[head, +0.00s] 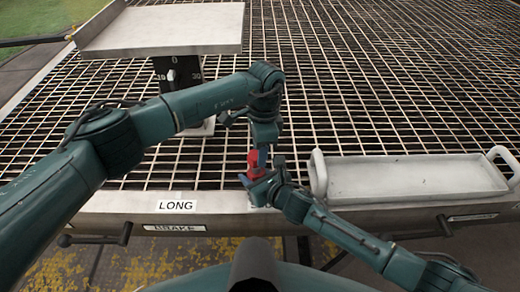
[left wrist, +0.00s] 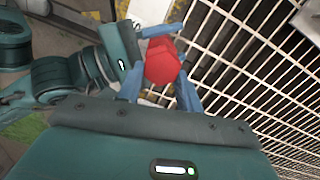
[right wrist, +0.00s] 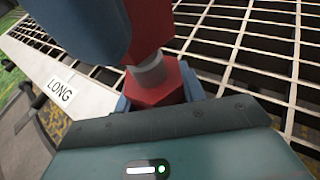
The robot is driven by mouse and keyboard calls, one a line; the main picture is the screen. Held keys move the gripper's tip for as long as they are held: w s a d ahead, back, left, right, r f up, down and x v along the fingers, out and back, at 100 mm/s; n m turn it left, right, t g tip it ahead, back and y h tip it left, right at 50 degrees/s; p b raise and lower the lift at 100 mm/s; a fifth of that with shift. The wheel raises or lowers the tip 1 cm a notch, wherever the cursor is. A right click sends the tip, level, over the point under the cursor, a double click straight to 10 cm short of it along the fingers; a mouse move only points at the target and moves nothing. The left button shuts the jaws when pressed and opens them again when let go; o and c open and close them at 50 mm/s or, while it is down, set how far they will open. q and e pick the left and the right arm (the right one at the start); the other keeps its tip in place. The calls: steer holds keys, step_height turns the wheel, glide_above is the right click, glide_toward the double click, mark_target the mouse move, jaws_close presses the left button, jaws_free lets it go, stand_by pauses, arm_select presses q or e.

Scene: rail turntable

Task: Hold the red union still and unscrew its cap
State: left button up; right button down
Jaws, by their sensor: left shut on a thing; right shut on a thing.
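The red union (head: 256,158) is upright near the front edge of the grating, between my two grippers. My left gripper (head: 262,148) reaches down from above and is shut on its upper red part, whose faceted red end shows in the left wrist view (left wrist: 161,62). My right gripper (head: 262,180) comes in from the right and is shut on the lower red part, a six-sided block in the right wrist view (right wrist: 155,88). A short grey neck (right wrist: 150,70) shows between the two red parts. The fingers hide some of the union.
A white tray with two handles (head: 415,192) lies to the right of my right gripper. A raised grey plate on a dark post (head: 160,32) stands at the back left. Labels LONG (head: 176,206) and BRAKE mark the front rail. Open grating lies behind.

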arm_select(q)
steer(key=shift+r, duration=0.1)
steer(key=shift+w+r, duration=0.1)
steer(key=shift+r, duration=2.3)
arm_select(e)
steer(key=c, duration=0.8)
jaws_free()
steer(key=shift+o, duration=0.2)
